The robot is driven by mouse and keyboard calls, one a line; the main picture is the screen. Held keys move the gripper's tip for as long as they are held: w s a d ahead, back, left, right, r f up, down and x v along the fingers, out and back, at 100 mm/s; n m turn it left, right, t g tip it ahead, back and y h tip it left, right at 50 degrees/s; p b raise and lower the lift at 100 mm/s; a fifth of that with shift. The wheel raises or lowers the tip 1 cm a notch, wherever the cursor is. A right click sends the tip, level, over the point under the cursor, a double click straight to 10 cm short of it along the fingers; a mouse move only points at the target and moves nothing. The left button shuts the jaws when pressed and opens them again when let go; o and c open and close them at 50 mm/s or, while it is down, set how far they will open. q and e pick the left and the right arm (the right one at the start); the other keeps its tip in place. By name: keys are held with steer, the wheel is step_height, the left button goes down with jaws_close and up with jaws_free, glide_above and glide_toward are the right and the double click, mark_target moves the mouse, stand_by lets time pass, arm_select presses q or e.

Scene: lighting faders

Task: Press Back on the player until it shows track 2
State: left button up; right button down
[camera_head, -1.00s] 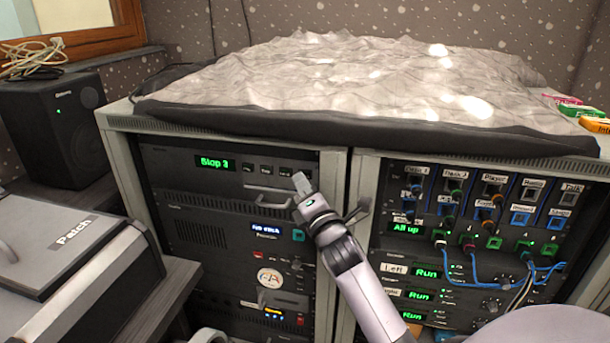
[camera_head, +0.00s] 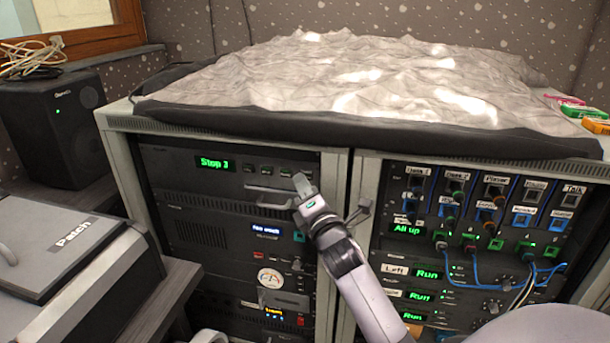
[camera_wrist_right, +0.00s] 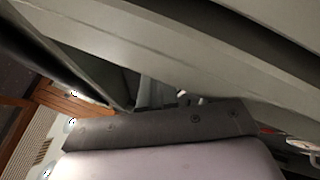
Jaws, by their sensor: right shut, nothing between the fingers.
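The player (camera_head: 170,168) is the top unit of the left rack. Its green display (camera_head: 214,163) reads what looks like "Stop 3". A row of small dark buttons (camera_head: 267,170) sits right of the display; their labels are too small to read for sure. My right gripper (camera_head: 301,183) is shut and empty, in front of the player's right part, by the right end of the button row. It hides what lies behind it, and I cannot tell whether it touches the panel. My left gripper is not in view.
A pale handle (camera_head: 268,190) runs below the buttons. The right rack (camera_head: 385,178) carries patch cables and green displays. A dark-edged, crumpled grey relief (camera_head: 340,80) covers the rack tops. A speaker (camera_head: 55,125) and a patch case (camera_head: 70,240) stand left.

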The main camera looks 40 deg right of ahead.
steer(key=shift+s+r, duration=0.1)
steer(key=shift+r, duration=0.05)
steer(key=s+a, duration=0.3)
steer(key=a, duration=0.1)
steer(key=shift+s+p, duration=0.2)
steer(key=shift+p, duration=0.15)
stand_by(0.6)
stand_by(0.3)
